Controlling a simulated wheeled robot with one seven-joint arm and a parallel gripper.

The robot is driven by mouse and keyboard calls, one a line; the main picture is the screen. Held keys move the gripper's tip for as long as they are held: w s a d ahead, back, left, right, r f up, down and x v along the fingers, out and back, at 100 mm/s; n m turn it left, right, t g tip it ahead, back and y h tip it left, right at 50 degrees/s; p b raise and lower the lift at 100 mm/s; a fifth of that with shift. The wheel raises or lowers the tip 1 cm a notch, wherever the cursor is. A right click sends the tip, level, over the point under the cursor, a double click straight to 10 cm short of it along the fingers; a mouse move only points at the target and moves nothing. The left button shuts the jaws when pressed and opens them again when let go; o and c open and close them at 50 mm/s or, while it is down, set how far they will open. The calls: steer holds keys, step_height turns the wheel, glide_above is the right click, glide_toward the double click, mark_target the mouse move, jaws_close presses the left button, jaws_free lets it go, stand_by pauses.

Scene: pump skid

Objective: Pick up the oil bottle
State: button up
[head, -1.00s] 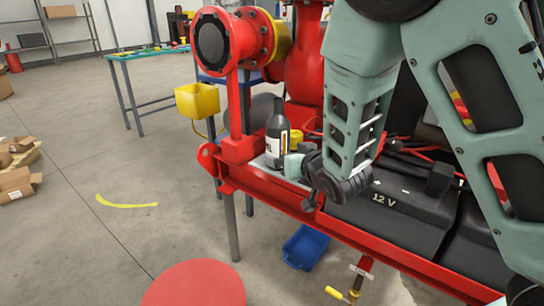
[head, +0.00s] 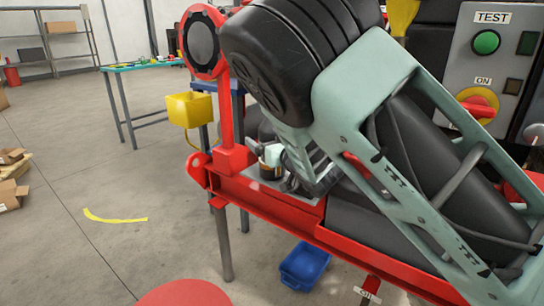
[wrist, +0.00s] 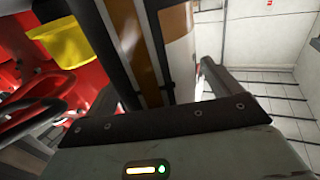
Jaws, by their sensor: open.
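The oil bottle (head: 268,174) stands on a pale plate on the red skid frame. In the head view only its lower part shows, dark with a tan band; my arm and gripper hide the rest. My gripper (head: 283,160) is at the bottle, with its light green part against or in front of it. In the wrist view the bottle (wrist: 178,48) shows its orange and white label close up, between the dark fingers of my open gripper (wrist: 165,75). Whether either finger touches it I cannot tell.
A red flanged pipe (head: 202,45) rises behind left of the bottle. A yellow box (head: 190,109) hangs left of the skid. A control panel (head: 493,60) stands at the right. A blue bin (head: 304,264) is on the floor below. Open floor lies left.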

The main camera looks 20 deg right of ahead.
steer(key=shift+w+a, duration=0.1)
steer(key=shift+w, duration=0.25)
steer(key=c, duration=1.2)
steer(key=shift+r, duration=0.1)
